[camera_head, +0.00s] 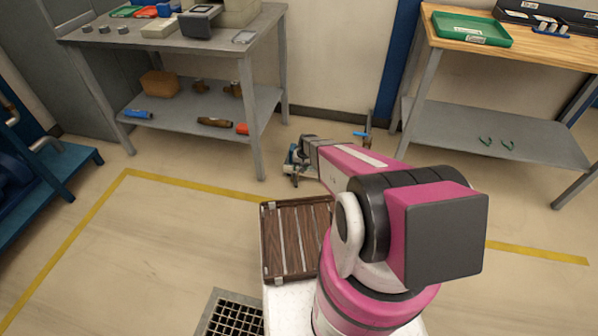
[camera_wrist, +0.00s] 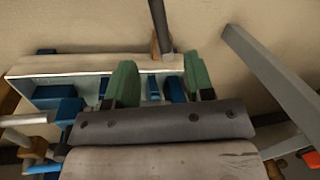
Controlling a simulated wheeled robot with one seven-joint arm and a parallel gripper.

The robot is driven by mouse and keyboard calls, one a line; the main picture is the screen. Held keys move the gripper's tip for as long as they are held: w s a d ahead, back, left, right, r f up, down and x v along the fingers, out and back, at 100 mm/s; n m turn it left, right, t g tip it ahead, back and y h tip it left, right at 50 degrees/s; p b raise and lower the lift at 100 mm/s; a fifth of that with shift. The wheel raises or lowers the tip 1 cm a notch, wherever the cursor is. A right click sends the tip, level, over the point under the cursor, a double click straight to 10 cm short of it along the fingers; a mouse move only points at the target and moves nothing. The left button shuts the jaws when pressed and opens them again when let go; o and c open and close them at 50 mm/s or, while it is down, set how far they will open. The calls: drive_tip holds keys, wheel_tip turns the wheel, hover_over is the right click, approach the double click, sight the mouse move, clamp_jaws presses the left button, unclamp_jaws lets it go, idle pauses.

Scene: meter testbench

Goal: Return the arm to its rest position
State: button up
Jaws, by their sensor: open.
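My pink, white and black arm reaches forward from the white base in the head view. My gripper (camera_head: 297,168) is at the far end of the arm, low between the two tables and beyond the slatted tray, partly hidden by the wrist. In the wrist view my gripper (camera_wrist: 161,80) shows two green fingers spread apart with nothing held between them. A pale board with blue parts (camera_wrist: 45,92) lies behind the fingers; I cannot tell what it is or whether it touches them.
A brown slatted tray (camera_head: 284,240) lies beside the arm's base. A grey metal table (camera_head: 150,42) stands at the left with instruments. A wood-topped table (camera_head: 540,50) stands at the right with a green tray (camera_head: 472,29). Yellow floor tape (camera_head: 195,184) crosses open floor.

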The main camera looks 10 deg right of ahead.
drive_tip(key=s+d+r, duration=0.1)
drive_tip(key=s+r, duration=0.5)
drive_tip(key=r, duration=0.5)
drive_tip(key=s+d+r+h, duration=0.1)
drive_tip(key=s+d+r, duration=0.1)
drive_tip(key=s+r, duration=0.5)
drive_tip(key=s+d+r+h, duration=0.1)
drive_tip(key=s+r, duration=0.6)
drive_tip(key=r, duration=1)
drive_tip(key=shift+s+d+r, duration=0.2)
drive_tip(key=shift+d, duration=0.35)
drive_tip(key=shift+d, duration=0.1)
